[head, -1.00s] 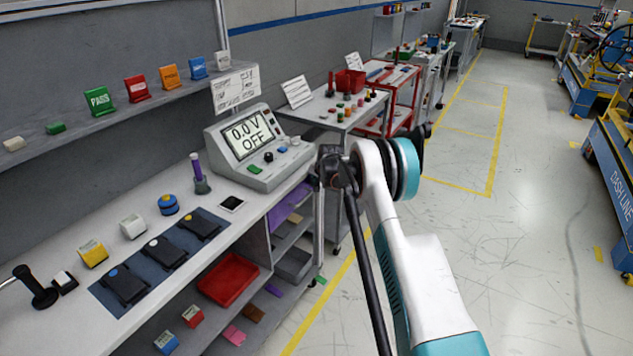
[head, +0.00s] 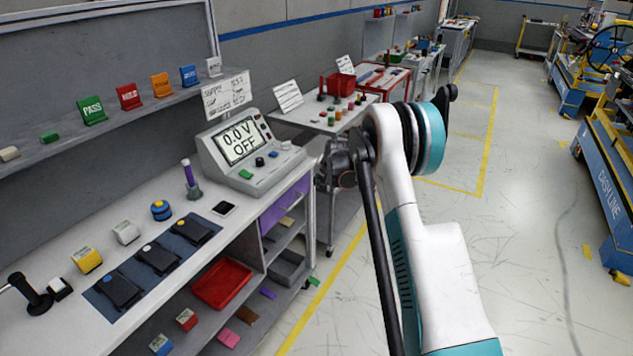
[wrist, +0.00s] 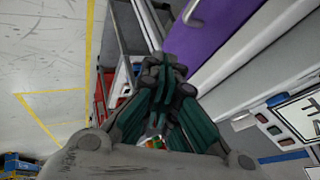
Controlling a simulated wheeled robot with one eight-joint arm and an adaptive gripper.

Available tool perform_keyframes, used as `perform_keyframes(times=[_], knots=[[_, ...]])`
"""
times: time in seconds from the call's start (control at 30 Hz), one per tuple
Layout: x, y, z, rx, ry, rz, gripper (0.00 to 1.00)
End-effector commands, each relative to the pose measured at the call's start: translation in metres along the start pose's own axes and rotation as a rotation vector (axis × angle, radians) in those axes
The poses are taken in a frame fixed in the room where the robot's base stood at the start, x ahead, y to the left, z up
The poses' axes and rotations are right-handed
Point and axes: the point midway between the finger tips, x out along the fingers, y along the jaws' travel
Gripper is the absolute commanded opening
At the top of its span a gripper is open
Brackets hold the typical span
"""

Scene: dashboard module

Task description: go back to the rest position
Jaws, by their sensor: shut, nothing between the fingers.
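My gripper (head: 336,165) is in the head view just right of the bench's right end, in front of the grey table behind. My white and teal arm rises from the lower right to it. In the wrist view my gripper (wrist: 166,75) shows its dark green fingers brought together at the tips, with nothing held. A purple drawer front (wrist: 225,28) lies beyond and to the right of the fingertips in that view.
The power supply reading 0.0 V OFF (head: 241,146) stands on the bench's right end. Three black modules lie on a blue mat (head: 104,299). A red bin (head: 223,284) sits on the shelf below. Open floor (head: 540,230) lies to the right.

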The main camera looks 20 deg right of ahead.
Motion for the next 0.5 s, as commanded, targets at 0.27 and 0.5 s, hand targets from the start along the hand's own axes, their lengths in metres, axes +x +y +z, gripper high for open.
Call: perform_keyframes(times=[0.27, 0.5], knots=[[-0.015, 0.0, 0.0, 0.0, 0.0, 0.0, 0.0], [-0.045, -0.013, 0.001, -0.029, -0.001, 0.001, 0.0]])
